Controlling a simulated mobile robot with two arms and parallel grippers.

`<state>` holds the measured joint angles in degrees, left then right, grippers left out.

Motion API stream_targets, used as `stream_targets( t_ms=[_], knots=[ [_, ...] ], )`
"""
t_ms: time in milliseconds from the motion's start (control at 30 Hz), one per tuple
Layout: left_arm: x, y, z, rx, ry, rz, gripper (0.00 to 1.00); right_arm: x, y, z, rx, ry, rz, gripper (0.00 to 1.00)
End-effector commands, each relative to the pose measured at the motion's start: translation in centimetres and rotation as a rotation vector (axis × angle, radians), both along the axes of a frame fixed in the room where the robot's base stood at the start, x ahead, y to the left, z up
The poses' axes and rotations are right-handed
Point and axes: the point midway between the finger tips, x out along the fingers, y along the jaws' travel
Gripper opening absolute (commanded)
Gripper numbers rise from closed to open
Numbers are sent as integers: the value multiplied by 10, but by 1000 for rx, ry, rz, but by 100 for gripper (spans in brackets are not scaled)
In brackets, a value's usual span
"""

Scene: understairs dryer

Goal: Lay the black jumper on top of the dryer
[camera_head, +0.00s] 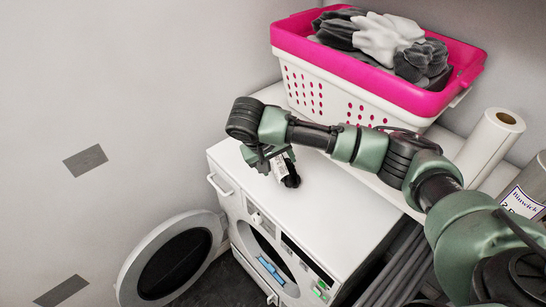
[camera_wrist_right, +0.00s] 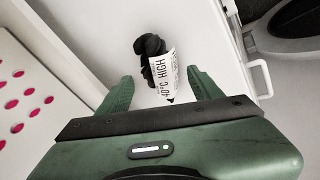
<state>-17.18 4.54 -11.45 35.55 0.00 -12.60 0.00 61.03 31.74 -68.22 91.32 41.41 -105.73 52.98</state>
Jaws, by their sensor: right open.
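The black jumper (camera_head: 291,174) is a small dark bundle with a white label on the white top of the dryer (camera_head: 330,215). In the right wrist view the jumper (camera_wrist_right: 150,50) lies ahead of and between the fingers, with its label (camera_wrist_right: 162,75) reading "40°C HIGH". My right gripper (camera_head: 268,158) is open just above the dryer top, beside the jumper in the head view. The arm partly hides the jumper there. Whether a finger touches it cannot be told. My left gripper is not in view.
A pink and white basket (camera_head: 340,92) of grey and white clothes stands on the shelf behind. A paper roll (camera_head: 490,145) and a labelled tin (camera_head: 528,190) are at the right. The dryer's round door (camera_head: 172,262) hangs open at the front left.

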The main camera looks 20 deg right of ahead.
Motion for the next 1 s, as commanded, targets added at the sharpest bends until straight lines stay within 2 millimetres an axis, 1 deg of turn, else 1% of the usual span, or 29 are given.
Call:
stream_targets(
  t_ms=[33,100,200,300,467,1000],
  knots=[
    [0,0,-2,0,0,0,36,-1,6,9,2,-3,3,65],
    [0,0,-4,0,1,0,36,-4,10,21,2,-3,3,65],
    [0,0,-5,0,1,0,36,-7,15,34,2,-1,1,65],
    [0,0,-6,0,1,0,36,-9,18,42,1,-1,1,65],
    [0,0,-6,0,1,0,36,-10,20,46,0,0,-1,65],
    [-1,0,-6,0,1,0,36,-10,19,46,0,0,-1,65]
  ],
)
